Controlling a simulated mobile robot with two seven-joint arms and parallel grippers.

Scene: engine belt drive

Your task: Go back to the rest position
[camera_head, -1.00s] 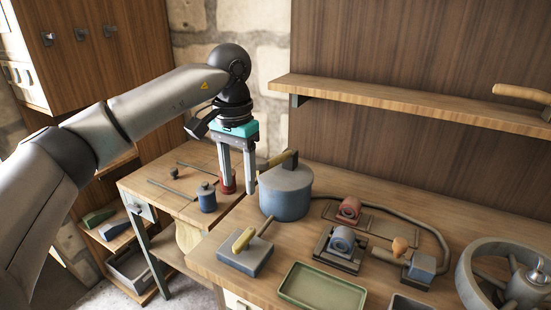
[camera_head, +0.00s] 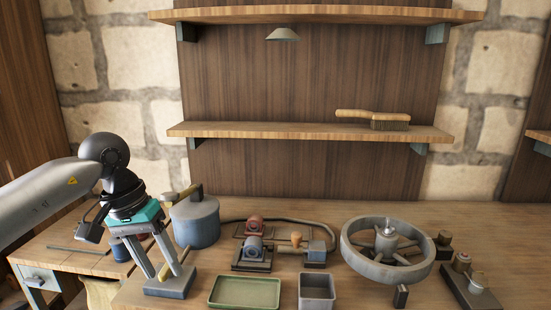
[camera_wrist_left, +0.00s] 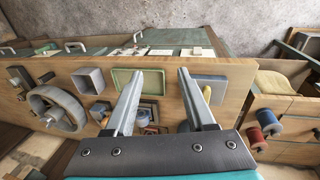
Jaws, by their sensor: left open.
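My left gripper (camera_head: 166,272) is open and empty at the left of the workbench in the head view, its two fingers pointing down. In that view it is in front of a blue-grey pot (camera_head: 197,224) and overlaps a grey block (camera_head: 170,287) with a handle. Whether the fingers touch the block I cannot tell. In the left wrist view the gripper (camera_wrist_left: 160,78) shows two spread fingers with nothing between them but the bench behind. My right gripper is not in view.
A green tray (camera_head: 245,305), a grey bin (camera_head: 317,303), a spoked wheel (camera_head: 362,266) and small pulley parts (camera_head: 252,252) are on the bench. A brush (camera_head: 385,119) lies on the shelf (camera_head: 250,131) above. A lower side table (camera_head: 75,263) stands left.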

